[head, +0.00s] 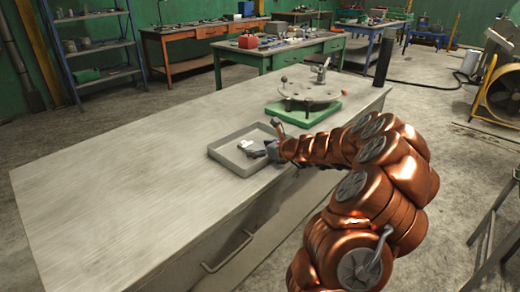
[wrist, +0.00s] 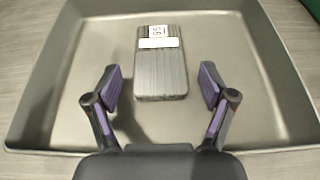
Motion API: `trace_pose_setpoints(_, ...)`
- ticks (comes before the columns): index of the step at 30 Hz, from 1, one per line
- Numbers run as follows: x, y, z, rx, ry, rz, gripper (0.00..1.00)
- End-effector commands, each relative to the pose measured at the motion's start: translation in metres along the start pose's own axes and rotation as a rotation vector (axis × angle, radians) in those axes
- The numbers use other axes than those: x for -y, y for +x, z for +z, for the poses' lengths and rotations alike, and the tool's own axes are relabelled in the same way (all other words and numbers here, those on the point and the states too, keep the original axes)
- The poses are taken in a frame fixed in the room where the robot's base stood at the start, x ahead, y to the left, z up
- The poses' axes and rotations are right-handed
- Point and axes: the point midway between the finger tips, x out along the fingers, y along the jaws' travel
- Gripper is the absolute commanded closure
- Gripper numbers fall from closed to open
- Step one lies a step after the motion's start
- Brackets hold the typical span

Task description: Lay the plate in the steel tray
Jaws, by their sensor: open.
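The steel tray (head: 222,154) sits on the workbench in the head view, and its floor and walls fill most of the wrist view (wrist: 40,95). The plate (wrist: 161,75), a small dark grey ribbed rectangle with a white label at its far end, lies flat inside the tray. My gripper (wrist: 160,90) is open, with its purple-padded fingers on either side of the plate's near part. A gap shows between each finger and the plate. In the head view my gripper (head: 266,150) is over the tray's right part, and the plate is hard to make out there.
A green tray (head: 328,112) with a round grey disc (head: 309,92) on posts stands farther back on the bench. A dark upright cylinder (head: 382,62) is at the bench's far right corner. The bench's left and near surface (head: 110,190) is clear.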

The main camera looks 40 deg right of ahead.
Motion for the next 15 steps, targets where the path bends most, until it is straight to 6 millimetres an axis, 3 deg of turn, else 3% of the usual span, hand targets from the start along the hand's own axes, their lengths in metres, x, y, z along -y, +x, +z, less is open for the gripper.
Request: trace_pose_setpoints(15, 0.001, -0.071, 0.002, 0.002, 0.0, -0.002, 0.17)
